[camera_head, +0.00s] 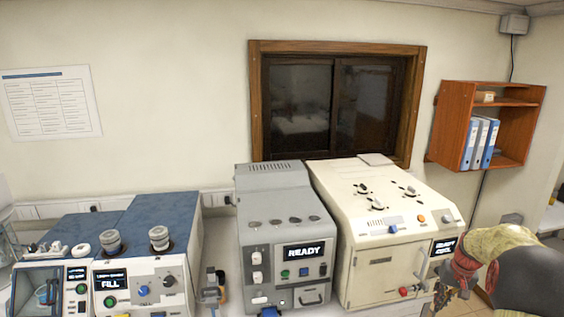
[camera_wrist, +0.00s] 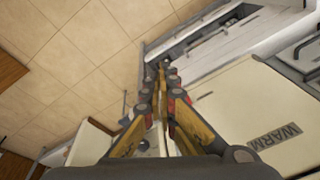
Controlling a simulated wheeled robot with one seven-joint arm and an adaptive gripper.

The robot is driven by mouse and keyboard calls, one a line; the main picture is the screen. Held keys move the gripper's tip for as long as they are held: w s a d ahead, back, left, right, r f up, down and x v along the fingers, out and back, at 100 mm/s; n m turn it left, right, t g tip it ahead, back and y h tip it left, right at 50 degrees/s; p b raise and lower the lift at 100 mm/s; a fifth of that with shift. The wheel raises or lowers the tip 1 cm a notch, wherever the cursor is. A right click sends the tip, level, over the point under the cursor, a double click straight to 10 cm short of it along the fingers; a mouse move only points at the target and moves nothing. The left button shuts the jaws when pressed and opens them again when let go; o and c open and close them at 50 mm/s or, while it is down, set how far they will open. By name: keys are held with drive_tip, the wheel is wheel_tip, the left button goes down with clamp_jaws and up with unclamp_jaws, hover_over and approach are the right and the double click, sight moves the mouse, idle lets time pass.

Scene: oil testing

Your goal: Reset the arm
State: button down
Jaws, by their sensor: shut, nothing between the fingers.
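My arm shows at the lower right of the head view, in front of and to the right of the cream machine (camera_head: 385,255). My gripper (camera_wrist: 163,68) shows in the wrist view with its yellow and dark fingers together and nothing between them. In that view it hangs over the tiled floor beside white drawer fronts (camera_wrist: 215,50). A cream panel marked WARM (camera_wrist: 270,120) is close on its right. The gripper's fingertips are hard to make out in the head view.
A grey machine (camera_head: 285,235) reading READY and a blue-topped machine (camera_head: 155,245) reading FILL stand on the counter. An orange wall shelf (camera_head: 450,125) holds blue binders. A window (camera_head: 333,105) is behind. Tiled floor (camera_wrist: 75,65) lies open at left in the wrist view.

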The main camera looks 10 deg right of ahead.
drive_tip(key=s+a+r+n+t+b, duration=0.1)
drive_tip(key=s+a+r+n+b, duration=0.1)
drive_tip(key=s+a, duration=0.7)
drive_tip(key=s+a+r+n+t+b, duration=0.1)
drive_tip(key=s+a+b, duration=0.4)
drive_tip(key=a, duration=1.3)
drive_tip(key=s+a+r+n+t+b, duration=0.1)
drive_tip(key=s+a+r+b, duration=0.3)
drive_tip(key=s+a, duration=0.9)
drive_tip(key=shift+a+n+t, duration=0.3)
drive_tip(key=shift+n, duration=0.5)
